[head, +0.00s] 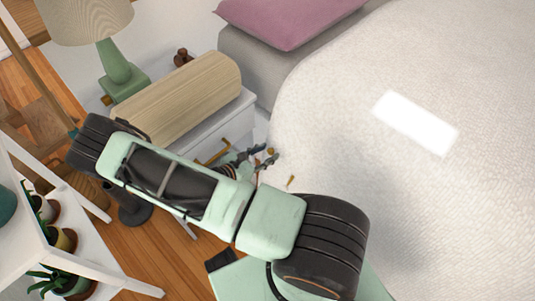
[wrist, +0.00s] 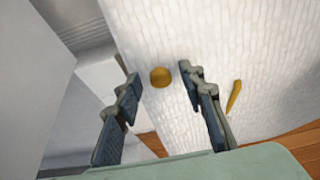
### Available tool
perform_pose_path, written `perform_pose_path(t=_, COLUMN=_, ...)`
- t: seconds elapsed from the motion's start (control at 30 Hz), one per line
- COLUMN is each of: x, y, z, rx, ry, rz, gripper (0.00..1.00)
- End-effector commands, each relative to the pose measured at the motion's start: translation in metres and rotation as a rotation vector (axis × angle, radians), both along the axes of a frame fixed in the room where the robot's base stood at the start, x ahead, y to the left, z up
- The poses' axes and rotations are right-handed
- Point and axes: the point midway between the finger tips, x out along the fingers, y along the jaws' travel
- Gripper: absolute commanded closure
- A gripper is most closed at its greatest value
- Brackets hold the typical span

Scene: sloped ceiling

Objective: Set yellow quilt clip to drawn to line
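A round yellow-brown piece, which looks like the quilt clip (wrist: 160,77), sits on the side of the white quilt (wrist: 205,30) in the wrist view. A narrow yellow strip (wrist: 233,96) lies on the quilt to its right, and also shows in the head view (head: 291,181). It may be the line, but I cannot tell. My gripper (head: 262,158) is beside the hanging quilt edge, its fingers apart. In the wrist view the clip appears between the fingertips with gaps on both sides. I cannot tell how far ahead of them it is.
A white nightstand (head: 240,110) stands close beside the bed, bearing a tan rounded box (head: 185,95) and a green lamp (head: 115,65). A white plant shelf (head: 90,235) stands at lower left. The gap between nightstand and bed is narrow. Wooden floor (head: 150,245) shows below.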

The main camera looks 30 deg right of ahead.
Motion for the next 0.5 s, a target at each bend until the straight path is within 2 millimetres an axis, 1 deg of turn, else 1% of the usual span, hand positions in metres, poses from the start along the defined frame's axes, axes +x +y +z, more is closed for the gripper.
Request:
perform_pose_path(t=0.03, x=0.0008, y=-0.0034, z=-0.0041, rx=0.000, ry=0.000, rz=-0.001, gripper=0.63)
perform_pose_path(t=0.1, x=0.0019, y=-0.0061, z=-0.0046, rx=0.000, ry=0.000, rz=-0.001, gripper=0.63)
perform_pose_path(t=0.37, x=0.0025, y=-0.0075, z=-0.0040, rx=0.000, ry=0.001, rz=0.000, gripper=0.63)
perform_pose_path(t=0.4, x=0.0025, y=-0.0074, z=-0.0040, rx=0.000, ry=0.001, rz=0.000, gripper=0.64)
perform_pose_path(t=0.5, x=0.0024, y=-0.0072, z=-0.0040, rx=0.000, ry=0.001, rz=0.000, gripper=0.76)
